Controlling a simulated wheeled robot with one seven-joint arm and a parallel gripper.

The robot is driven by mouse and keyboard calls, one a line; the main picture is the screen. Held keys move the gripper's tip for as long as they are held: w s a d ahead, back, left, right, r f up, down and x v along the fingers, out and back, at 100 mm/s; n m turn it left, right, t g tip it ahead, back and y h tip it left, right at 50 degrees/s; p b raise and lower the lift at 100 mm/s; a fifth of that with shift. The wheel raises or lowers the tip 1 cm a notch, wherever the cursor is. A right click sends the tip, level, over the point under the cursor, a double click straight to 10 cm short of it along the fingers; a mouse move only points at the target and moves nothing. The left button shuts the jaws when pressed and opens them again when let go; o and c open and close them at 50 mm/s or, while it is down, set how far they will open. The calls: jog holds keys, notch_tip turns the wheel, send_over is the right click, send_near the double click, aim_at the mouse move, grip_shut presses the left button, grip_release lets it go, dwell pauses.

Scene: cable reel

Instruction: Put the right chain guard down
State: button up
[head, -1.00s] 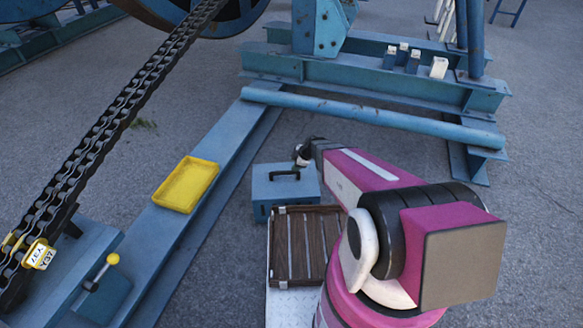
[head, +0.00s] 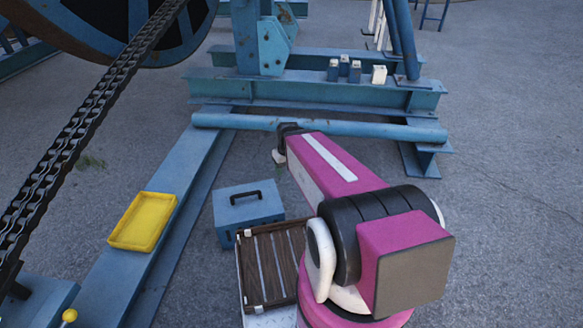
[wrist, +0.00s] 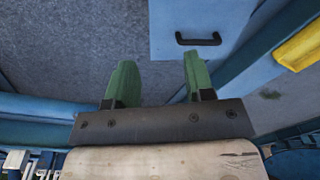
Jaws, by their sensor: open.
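My gripper (wrist: 158,65) is open in the wrist view, its two green fingers apart with nothing between them. A dark chain (head: 85,125) runs slanting down the left side of the head view. I cannot pick out a chain guard with certainty in either view.
A blue box (head: 233,213) with a black handle stands on the ground, beside a slatted wooden tray (head: 262,238). A yellow tray (head: 143,221) lies on the blue beam (head: 185,175). A blue pipe (head: 350,131) crosses behind. Open ground is at right.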

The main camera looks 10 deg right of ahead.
jog(key=s+d+r+m, duration=0.1)
jog(key=s+d+r+m+h, duration=0.1)
jog(key=m, duration=0.1)
jog(key=shift+s+d+r, duration=0.1)
jog(key=shift+s+r, duration=0.15)
jog(key=shift+r, duration=0.1)
